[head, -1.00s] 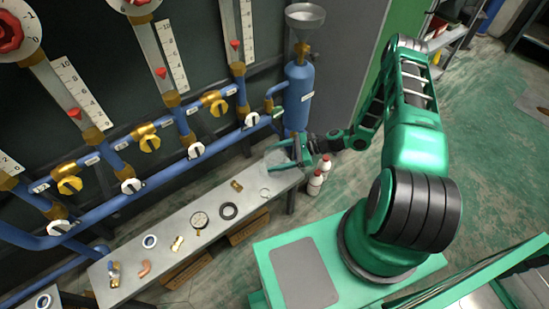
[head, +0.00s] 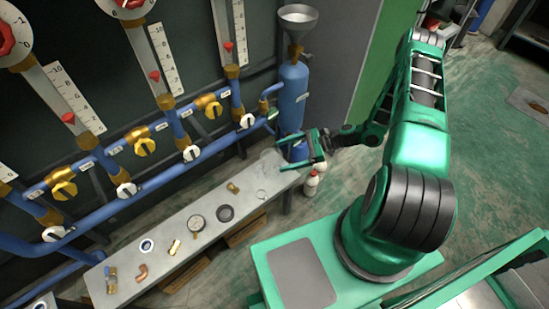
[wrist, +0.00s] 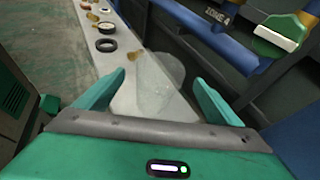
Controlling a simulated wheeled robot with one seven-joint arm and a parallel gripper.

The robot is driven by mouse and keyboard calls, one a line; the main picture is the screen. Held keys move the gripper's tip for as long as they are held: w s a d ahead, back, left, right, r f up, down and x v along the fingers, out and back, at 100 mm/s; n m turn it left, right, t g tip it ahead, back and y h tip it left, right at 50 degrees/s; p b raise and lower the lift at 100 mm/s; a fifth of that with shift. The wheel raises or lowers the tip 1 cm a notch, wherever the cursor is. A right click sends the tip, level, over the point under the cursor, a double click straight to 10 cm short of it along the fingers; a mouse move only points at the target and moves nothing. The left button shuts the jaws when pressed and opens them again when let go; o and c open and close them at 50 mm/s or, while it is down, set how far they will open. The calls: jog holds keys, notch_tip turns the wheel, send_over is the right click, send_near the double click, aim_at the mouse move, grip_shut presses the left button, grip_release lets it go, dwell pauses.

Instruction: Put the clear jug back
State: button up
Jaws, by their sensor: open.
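The clear jug (head: 270,160) stands at the far right end of the grey bench. It is see-through and its outline is faint. In the wrist view, the jug (wrist: 158,82) shows ahead of and between my fingers. My gripper (head: 284,157) is open at that bench end, just to the right of the jug. In the wrist view, both fingers of my gripper (wrist: 153,92) are spread with nothing clamped between them. I cannot tell whether a finger touches the jug.
The bench (head: 208,206) holds a gauge (head: 196,223), a dark ring (head: 225,213) and small brass and copper fittings. A blue cylinder (head: 293,95) with a funnel stands behind the bench end. White bottles (head: 312,182) stand on the floor. Blue pipes with valves run behind.

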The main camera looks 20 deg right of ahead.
jog(key=s+d+r+n+g+h, duration=0.2)
jog(key=s+d+r+n+h, duration=0.15)
jog(key=r, duration=0.65)
jog(key=s+d+r+n+g+h, duration=0.1)
jog(key=s+d+r+n+h, duration=0.3)
jog(key=r, duration=0.5)
jog(key=s+d+r+n+g+h, duration=0.25)
jog(key=s+d+r, duration=0.2)
jog(key=r, duration=0.55)
jog(key=s+r+n+t+h, duration=0.1)
jog(key=s+r+n, duration=0.3)
jog(key=s+r, duration=0.9)
jog(key=s+h, duration=0.1)
jog(key=s, duration=0.3)
jog(key=shift+s+r+h, duration=0.25)
jog(key=shift+r+h, duration=0.15)
jog(key=shift+t, duration=0.25)
jog(key=shift+w+f, duration=0.25)
jog(key=shift+w, duration=0.35)
